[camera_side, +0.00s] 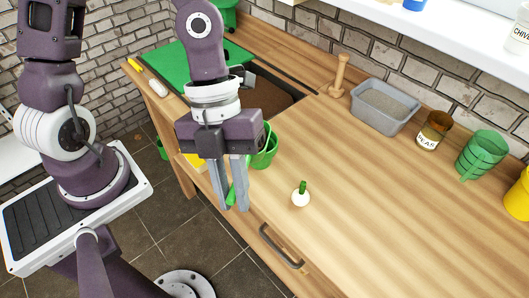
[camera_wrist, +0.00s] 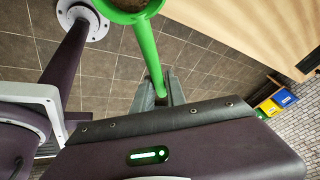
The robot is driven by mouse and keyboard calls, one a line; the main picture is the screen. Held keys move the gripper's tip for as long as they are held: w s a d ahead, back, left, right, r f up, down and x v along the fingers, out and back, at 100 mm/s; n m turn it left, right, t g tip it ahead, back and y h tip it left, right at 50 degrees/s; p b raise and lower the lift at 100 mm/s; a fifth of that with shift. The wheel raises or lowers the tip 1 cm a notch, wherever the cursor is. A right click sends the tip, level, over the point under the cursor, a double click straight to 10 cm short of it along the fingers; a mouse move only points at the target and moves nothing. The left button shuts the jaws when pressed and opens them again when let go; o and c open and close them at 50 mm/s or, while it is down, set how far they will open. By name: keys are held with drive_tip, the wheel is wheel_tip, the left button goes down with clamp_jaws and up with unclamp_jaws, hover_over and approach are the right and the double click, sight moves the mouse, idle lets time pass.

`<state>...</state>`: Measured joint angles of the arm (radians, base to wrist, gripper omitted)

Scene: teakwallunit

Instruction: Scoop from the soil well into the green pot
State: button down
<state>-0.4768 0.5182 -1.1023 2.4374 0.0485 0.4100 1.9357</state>
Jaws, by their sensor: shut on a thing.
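My gripper (camera_side: 233,207) points down near the counter's front edge, in front of the drawer side. It is shut on the green handle of a scoop (camera_wrist: 147,50). The scoop's round bowl (camera_side: 265,150) shows beside the gripper in the side view, partly hidden by it. In the wrist view the bowl is cut off at the top; brown shows inside its rim, and I cannot tell whether that is soil. The soil well (camera_side: 262,97) is a dark brown recess in the counter, partly behind my arm. The green pot (camera_side: 481,155), ribbed, stands at the right.
A grey tray of grey grit (camera_side: 404,127), a wooden dibber (camera_side: 340,75) and a brown jar labelled PEAS (camera_side: 433,130) stand at the back. A white bulb with a green tip (camera_side: 300,197) lies near the front. The counter's middle right is clear. A shelf overhangs the back.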

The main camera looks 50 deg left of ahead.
drive_tip(key=shift+s+r, duration=0.2)
drive_tip(key=shift+s, duration=0.15)
drive_tip(key=shift+w+a+r+g+h, duration=0.2)
drive_tip(key=shift+r+g+h, duration=0.15)
drive_tip(key=shift+r+g, duration=0.2)
drive_tip(key=shift+w+a+r+g+h, duration=0.1)
drive_tip(key=shift+w+r+g+h, duration=0.1)
drive_tip(key=shift+r+g+h, duration=0.35)
drive_tip(key=shift+w+a+r+g+h, duration=0.1)
drive_tip(key=shift+w+r+g+h, duration=0.1)
drive_tip(key=shift+r+g, duration=0.3)
drive_tip(key=shift+w+a+r+n+g+h, duration=0.15)
drive_tip(key=shift+w+a+r+g+h, duration=0.35)
drive_tip(key=shift+w+r+g+h, duration=0.25)
drive_tip(key=shift+w+a+r+n+g+h, duration=0.15)
drive_tip(key=shift+w+a+r+g+h, duration=0.35)
drive_tip(key=shift+w+r+g, duration=0.3)
drive_tip(key=w+a+r+n+g+h, duration=0.1)
drive_tip(key=w+a+r+g+h, duration=0.4)
drive_tip(key=w, duration=0.4)
drive_tip(key=shift+w+a+r+n+g+h, duration=0.4)
drive_tip(key=shift+a+g+h, duration=0.35)
drive_tip(key=shift+a, duration=0.15)
